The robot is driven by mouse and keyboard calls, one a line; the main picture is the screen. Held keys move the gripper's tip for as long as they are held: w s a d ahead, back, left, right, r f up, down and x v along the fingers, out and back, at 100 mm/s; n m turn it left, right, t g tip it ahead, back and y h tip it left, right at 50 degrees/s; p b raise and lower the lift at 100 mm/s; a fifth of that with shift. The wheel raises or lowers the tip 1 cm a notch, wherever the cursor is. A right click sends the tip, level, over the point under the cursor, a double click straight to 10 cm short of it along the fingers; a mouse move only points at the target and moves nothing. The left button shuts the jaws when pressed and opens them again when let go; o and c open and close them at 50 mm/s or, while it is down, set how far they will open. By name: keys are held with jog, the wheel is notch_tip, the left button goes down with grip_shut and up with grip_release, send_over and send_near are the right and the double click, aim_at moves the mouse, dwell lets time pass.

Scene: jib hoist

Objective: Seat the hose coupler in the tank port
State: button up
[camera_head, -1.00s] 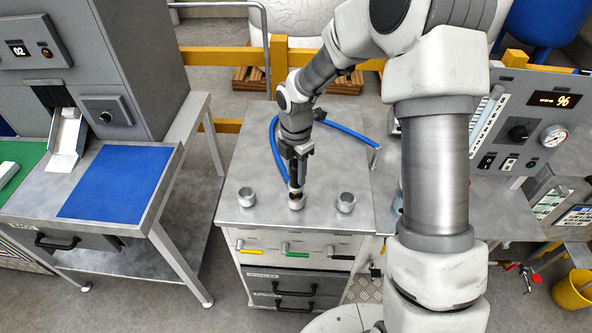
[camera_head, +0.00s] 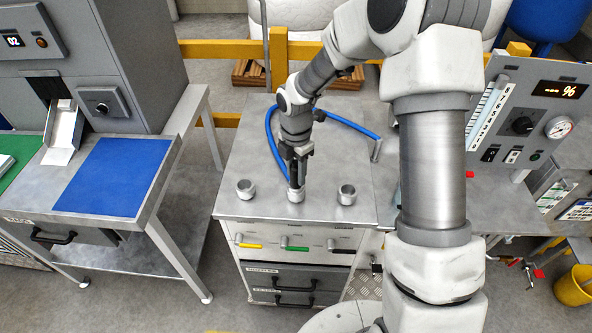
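My gripper (camera_head: 296,180) points down over the middle of three round metal ports on the grey cart top. Its dark fingers are shut on the hose coupler, which is mostly hidden between them. The fingertips are right at the mouth of the middle port (camera_head: 296,195); I cannot tell how deep the coupler sits. The blue hose (camera_head: 350,124) loops behind my gripper from a metal stub at the cart's right side. The left port (camera_head: 245,190) and right port (camera_head: 347,195) are empty.
Yellow, green and black levers (camera_head: 295,248) line the cart's front below the ports. A bench with a blue mat (camera_head: 115,178) stands left. A control panel (camera_head: 530,120) with a gauge and display stands right. A yellow rail (camera_head: 225,50) runs behind.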

jog(key=o, duration=0.5)
jog(key=shift+r, duration=0.15)
notch_tip(320, 180, up, 17)
jog(key=shift+r, duration=0.1)
dwell(0.4)
jog(key=s+d+r+m+t, duration=0.2)
jog(key=s+d+r+m, duration=0.1)
jog(key=s+m, duration=0.4)
jog(key=s+d+r+m+t, duration=0.1)
jog(key=s+d+r+m, duration=0.2)
jog(key=s+m, duration=0.5)
jog(key=s+d+r+m+t, duration=0.2)
jog(key=s+d+r+m, duration=0.1)
jog(key=s+m, duration=0.5)
jog(key=shift+d+r+m+t, duration=0.1)
jog(key=shift+d+m+t, duration=0.3)
jog(key=shift+m, duration=0.8)
